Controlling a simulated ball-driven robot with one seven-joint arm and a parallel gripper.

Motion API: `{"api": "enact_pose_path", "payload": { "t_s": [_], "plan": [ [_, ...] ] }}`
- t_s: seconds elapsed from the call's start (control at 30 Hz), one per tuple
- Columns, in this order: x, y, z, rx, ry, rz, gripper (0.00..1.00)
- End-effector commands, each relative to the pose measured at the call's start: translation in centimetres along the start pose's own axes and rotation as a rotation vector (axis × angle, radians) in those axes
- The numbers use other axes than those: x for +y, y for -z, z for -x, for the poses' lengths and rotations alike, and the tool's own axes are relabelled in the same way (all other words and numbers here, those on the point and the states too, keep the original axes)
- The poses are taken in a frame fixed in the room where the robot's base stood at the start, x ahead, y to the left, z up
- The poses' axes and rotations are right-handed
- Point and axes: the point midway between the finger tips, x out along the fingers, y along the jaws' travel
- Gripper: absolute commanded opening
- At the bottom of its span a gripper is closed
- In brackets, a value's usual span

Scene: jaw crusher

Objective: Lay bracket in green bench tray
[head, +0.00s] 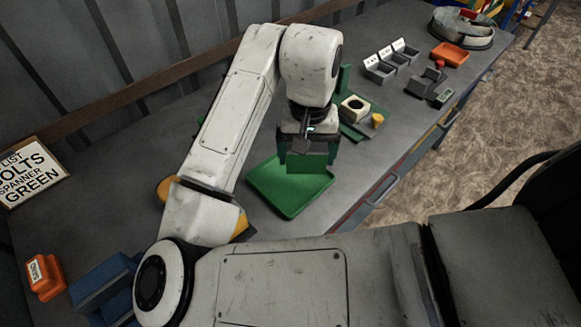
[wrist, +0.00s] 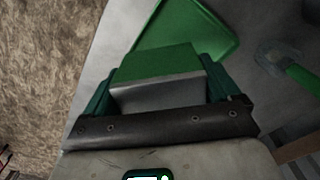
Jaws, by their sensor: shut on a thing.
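The bracket (head: 307,164) is a green piece with a grey side face, held between my gripper's two dark green fingers. My gripper (head: 307,158) is shut on it and points down. In the wrist view the bracket (wrist: 158,72) fills the space between the fingers, with its green face up in the picture and its grey face below. The green bench tray (head: 290,200) lies flat on the bench, and its visible floor is empty. In the head view the bracket overlaps the tray's far part; its height above the tray is unclear. The tray (wrist: 205,35) shows just beyond the bracket in the wrist view.
A green fixture with a cream holed block (head: 354,108) and a yellow knob (head: 377,120) stands behind the tray. An orange box (head: 45,277) and blue bin (head: 103,283) sit at lower left.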

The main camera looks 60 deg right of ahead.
Motion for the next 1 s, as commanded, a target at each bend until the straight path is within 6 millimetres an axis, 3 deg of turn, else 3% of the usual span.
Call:
{"api": "enact_pose_path", "payload": {
  "t_s": [0.23, 0.57, 0.8, 1.0],
  "plan": [
    [-2.2, 1.9, -3.7, -0.003, 0.001, 0.001, 0.31],
    [-3.2, 2.9, -5.4, -0.002, 0.000, -0.001, 0.31],
    [-3.3, 3.0, -8.4, -0.002, 0.000, -0.001, 0.31],
    [-3.3, 3.0, -8.5, 0.000, 0.001, -0.002, 0.31]
  ]
}}
